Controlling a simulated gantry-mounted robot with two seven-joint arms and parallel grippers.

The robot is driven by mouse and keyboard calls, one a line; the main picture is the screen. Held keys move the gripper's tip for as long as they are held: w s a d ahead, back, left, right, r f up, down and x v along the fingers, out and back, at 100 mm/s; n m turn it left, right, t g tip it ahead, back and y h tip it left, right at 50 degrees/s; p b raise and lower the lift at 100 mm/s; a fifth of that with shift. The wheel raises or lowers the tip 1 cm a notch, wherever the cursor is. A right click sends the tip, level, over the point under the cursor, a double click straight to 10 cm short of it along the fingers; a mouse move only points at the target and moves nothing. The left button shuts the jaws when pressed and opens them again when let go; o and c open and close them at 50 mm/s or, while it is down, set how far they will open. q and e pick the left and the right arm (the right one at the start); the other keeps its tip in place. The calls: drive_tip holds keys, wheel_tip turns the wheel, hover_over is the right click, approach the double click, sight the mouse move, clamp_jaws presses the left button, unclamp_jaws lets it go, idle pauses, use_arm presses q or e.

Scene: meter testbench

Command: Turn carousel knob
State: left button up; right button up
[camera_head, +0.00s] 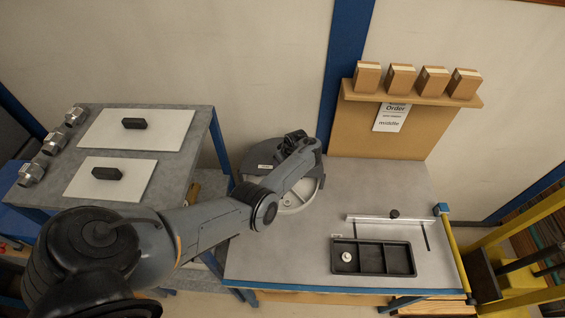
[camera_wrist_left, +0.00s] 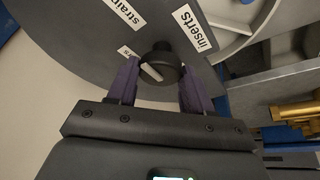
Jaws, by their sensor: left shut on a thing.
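The carousel (camera_head: 297,196) stands at the left rear of the bench, a pale round tray under a dark grey cover (camera_head: 259,156). In the left wrist view the cover (camera_wrist_left: 100,50) carries white labels, one reading "insertS". The black round knob (camera_wrist_left: 161,66) with a pale pointer line sits at the cover, between the two purple fingers. My left gripper (camera_wrist_left: 159,82) is shut on this knob. In the head view my left gripper (camera_head: 297,143) is over the carousel cover and hides the knob. My right gripper is not in view.
A black compartment tray (camera_head: 357,272) with a small white round part stands at the bench's front right, near a rail with a black knob (camera_head: 395,214). Several boxes (camera_head: 400,78) line the rear shelf, above an order sign reading "middle". A side table (camera_head: 190,100) at left holds white plates and metal fittings.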

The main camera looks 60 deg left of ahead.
use_arm(q)
drive_tip(key=shift+n, duration=0.3)
drive_tip(key=o, duration=1)
drive_tip(key=p+v, duration=0.2)
drive_tip(key=v, duration=0.8)
drive_tip(key=shift+w+d+r+p, duration=0.1)
drive_tip(key=shift+d+r+p, duration=0.05)
drive_tip(key=shift+r+p, duration=0.25)
